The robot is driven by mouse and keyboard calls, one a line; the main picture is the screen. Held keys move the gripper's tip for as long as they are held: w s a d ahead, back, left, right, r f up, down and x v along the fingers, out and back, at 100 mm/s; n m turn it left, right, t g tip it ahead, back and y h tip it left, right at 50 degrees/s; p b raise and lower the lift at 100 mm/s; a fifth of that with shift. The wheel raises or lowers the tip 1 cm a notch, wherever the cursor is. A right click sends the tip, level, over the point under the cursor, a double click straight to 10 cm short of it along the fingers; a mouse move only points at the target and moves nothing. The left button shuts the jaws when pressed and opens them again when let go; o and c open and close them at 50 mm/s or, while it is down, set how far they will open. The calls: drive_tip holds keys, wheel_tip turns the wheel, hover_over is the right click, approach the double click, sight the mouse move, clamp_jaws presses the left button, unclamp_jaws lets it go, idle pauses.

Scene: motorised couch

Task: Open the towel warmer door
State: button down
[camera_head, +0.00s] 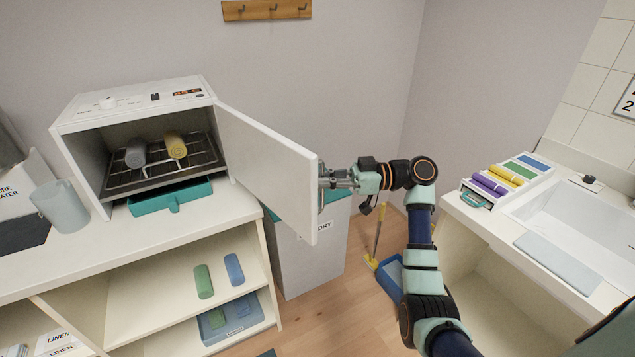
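The white towel warmer (128,107) stands on the counter at the left. Its door (266,165) is swung wide open to the right, hinged on the right side of the body. Inside, a grey rolled towel (135,153) and a yellow rolled towel (175,146) lie on a wire rack (165,175). My gripper (328,178) is at the door's free edge, on its far right side.
A teal tray (170,197) sits under the warmer. A laundry bin (313,250) stands below the door. A pitcher (60,208) is left of the warmer. A sink (585,225) and a rack of coloured rolls (503,180) are at the right. Floor shows between the counters.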

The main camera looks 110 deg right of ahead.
drive_tip(key=shift+f, duration=0.15)
drive_tip(key=c, duration=1.2)
unclamp_jaws()
drive_tip(key=s+a, duration=0.2)
drive_tip(key=s, duration=0.9)
drive_tip(key=shift+s+a, duration=0.2)
drive_tip(key=shift+s, duration=0.15)
